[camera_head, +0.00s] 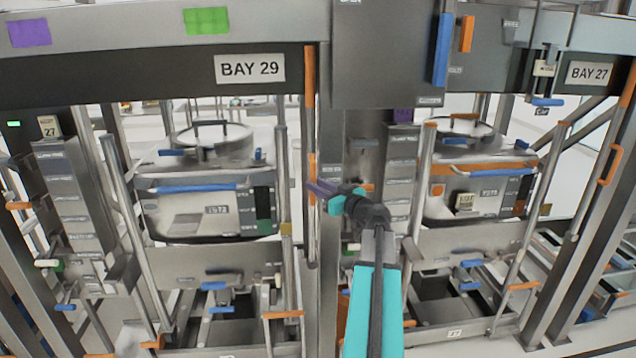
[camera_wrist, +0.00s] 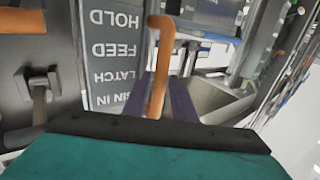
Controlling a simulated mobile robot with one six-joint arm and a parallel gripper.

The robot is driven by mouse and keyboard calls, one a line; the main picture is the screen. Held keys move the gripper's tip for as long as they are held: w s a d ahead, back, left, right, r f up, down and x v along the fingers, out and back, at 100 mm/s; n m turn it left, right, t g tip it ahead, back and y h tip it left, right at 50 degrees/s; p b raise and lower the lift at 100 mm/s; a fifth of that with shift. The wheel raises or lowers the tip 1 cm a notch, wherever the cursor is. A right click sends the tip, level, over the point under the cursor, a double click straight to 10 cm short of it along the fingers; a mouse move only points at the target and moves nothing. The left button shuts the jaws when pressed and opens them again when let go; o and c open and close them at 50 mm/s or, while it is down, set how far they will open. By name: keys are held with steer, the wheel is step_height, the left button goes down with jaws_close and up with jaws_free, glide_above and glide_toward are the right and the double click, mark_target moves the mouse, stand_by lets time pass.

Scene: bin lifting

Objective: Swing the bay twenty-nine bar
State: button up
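The BAY 29 sign (camera_head: 249,68) is on the dark beam at upper left. A bar with an orange grip (camera_head: 312,166) stands upright by the post right of that bay. My gripper (camera_head: 322,188), with purple fingers, is at this orange grip in the head view. In the wrist view an orange hooked bar (camera_wrist: 160,65) runs down between the two purple fingers (camera_wrist: 168,95). I cannot tell whether the fingers press on it. The bar's lower end is hidden behind my gripper.
A lidded metal bin (camera_head: 205,185) sits in the left bay. Another bin (camera_head: 480,175) sits under the BAY 27 sign (camera_head: 590,73). A label panel (camera_wrist: 117,50) with HOLD, FEED and LATCH stands left of the bar. Posts and rails crowd both sides.

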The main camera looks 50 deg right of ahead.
steer(key=shift+w, duration=0.35)
jaws_close()
